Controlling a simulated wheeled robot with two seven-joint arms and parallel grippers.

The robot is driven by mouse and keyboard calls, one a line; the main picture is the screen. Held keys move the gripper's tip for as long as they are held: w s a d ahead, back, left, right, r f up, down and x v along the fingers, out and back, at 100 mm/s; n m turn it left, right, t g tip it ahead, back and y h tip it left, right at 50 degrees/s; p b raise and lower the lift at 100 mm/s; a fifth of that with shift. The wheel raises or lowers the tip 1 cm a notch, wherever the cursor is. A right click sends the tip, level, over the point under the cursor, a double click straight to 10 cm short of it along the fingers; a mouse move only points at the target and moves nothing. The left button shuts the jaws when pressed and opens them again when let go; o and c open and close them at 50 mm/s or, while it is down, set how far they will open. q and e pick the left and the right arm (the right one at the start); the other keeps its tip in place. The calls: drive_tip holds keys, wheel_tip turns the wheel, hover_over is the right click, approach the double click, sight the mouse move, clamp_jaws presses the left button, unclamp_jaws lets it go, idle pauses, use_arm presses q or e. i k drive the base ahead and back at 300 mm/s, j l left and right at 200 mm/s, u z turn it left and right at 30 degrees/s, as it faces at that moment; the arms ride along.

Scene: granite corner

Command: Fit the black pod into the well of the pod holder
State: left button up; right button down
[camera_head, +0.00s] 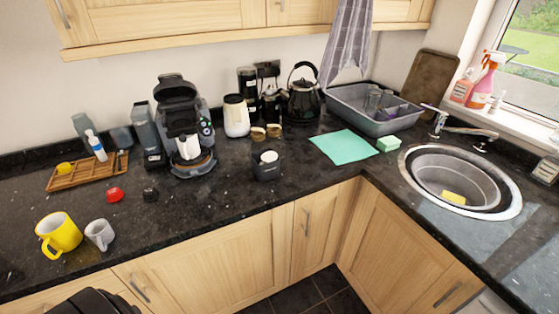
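The black pod (150,194) is a small dark piece lying on the granite worktop, in front of the coffee machine (174,108) and just right of a red pod (115,194). The coffee machine is black and grey, with its top lid raised and a white cup on its drip tray. I cannot tell for certain which part is the pod holder; its well is not clearly visible. A small dark container (268,170) with a white round item in its top stands to the right of the machine. Neither of my grippers is in view.
A yellow mug (58,234) and a grey cup (100,234) stand near the front left edge. A wooden rack (68,178) with bottles lies behind. Jars, a kettle (303,103), a dish tub (400,119) and a sink (426,161) lie rightward. Worktop around the pod is clear.

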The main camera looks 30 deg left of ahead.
sight(180, 128)
drive_tip(key=u, duration=2.05)
